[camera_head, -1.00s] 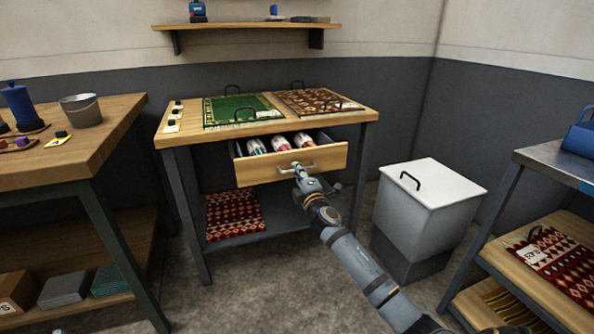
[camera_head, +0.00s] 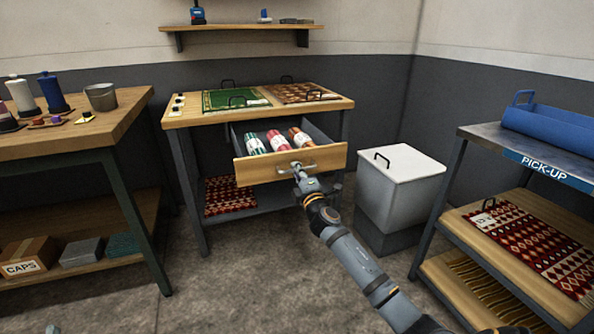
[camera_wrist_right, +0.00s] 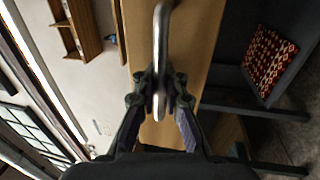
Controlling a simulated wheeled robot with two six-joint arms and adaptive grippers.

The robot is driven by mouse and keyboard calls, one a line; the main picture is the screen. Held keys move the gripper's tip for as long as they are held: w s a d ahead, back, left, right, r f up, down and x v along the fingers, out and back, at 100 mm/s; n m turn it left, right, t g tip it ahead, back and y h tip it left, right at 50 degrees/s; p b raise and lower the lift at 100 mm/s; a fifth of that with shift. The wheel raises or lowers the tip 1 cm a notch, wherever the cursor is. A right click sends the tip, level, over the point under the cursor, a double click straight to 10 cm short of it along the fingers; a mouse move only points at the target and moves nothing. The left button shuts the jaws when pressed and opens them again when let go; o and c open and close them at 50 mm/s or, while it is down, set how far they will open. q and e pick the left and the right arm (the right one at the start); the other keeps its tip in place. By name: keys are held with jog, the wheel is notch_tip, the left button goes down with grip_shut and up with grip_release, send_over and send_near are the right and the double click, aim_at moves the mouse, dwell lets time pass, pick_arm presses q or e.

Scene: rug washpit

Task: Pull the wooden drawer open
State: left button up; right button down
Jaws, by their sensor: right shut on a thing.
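The wooden drawer (camera_head: 250,171) under the far table stands well open. My right gripper (camera_head: 298,173) is shut on the metal bar handle (camera_head: 312,169) at the drawer's front. The right wrist view shows the handle (camera_wrist_right: 160,50) between the two fingers (camera_wrist_right: 160,98), with the wooden drawer front (camera_wrist_right: 205,40) behind.
The table (camera_head: 180,119) above the drawer holds a green rug (camera_head: 235,99) and a brown patterned rug (camera_head: 302,92). A white-lidded bin (camera_head: 408,163) stands to the right. A pick-up shelf (camera_head: 487,143) is at far right, a workbench (camera_head: 105,133) at left. Floor in front is clear.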

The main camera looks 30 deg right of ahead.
jog(key=shift+s, duration=0.1)
dwell(0.3)
jog(key=c, duration=1.7)
grip_release()
jog(key=v, duration=1.2)
